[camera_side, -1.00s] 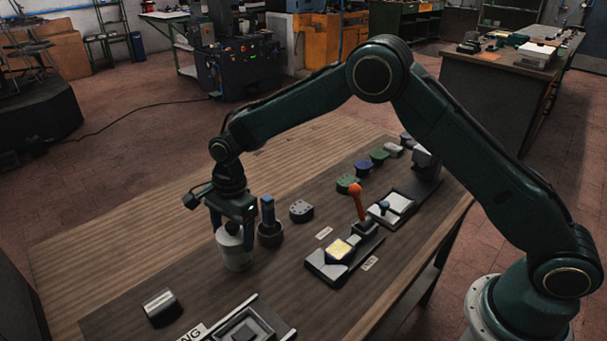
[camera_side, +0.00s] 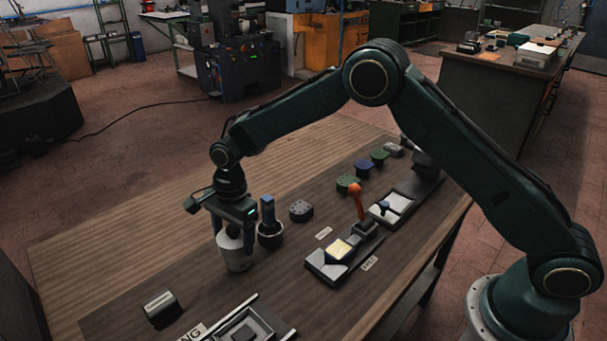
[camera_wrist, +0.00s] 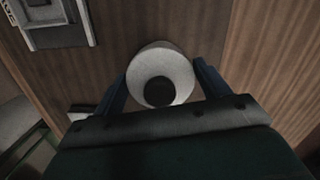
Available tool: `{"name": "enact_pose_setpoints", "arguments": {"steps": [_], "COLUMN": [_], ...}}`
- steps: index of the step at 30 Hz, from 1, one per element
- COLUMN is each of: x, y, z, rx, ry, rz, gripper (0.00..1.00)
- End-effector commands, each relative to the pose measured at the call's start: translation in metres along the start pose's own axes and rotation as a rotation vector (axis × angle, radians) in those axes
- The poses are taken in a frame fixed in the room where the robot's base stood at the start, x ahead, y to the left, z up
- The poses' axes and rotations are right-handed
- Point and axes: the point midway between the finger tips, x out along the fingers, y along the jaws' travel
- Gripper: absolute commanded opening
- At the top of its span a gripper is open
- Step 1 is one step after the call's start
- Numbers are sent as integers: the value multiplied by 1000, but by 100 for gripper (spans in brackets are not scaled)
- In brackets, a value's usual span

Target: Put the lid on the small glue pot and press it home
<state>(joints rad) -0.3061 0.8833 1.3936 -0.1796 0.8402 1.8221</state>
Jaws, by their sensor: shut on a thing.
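The small glue pot (camera_side: 238,259) is a pale grey cylinder standing on the dark bench mat, left of centre in the side view. My gripper (camera_side: 233,230) points down at its top, with one finger on each side. The lid (camera_wrist: 180,62) shows in the wrist view as a pale round disc with a dark round knob (camera_wrist: 159,92). My gripper is shut on the lid, right at the pot's mouth. The fingers and palm hide the seam, so I cannot tell whether the lid is fully seated.
A blue-handled tool (camera_side: 268,212) in a dark round base stands close to the pot's right. A grey block (camera_side: 161,308) lies front left. A fixture with an orange lever (camera_side: 358,202) and several coloured blocks (camera_side: 347,184) stand further right. The wood at left is clear.

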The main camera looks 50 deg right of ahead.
Motion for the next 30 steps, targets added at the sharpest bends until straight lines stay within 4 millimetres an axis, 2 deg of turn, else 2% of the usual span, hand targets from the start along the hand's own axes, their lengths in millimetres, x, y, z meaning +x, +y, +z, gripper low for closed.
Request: {"name": "enact_pose_setpoints", "arguments": {"steps": [30], "x": [8], "y": [0], "z": [-1], "rx": [0], "ry": [0], "rz": [0], "gripper": [62]}}
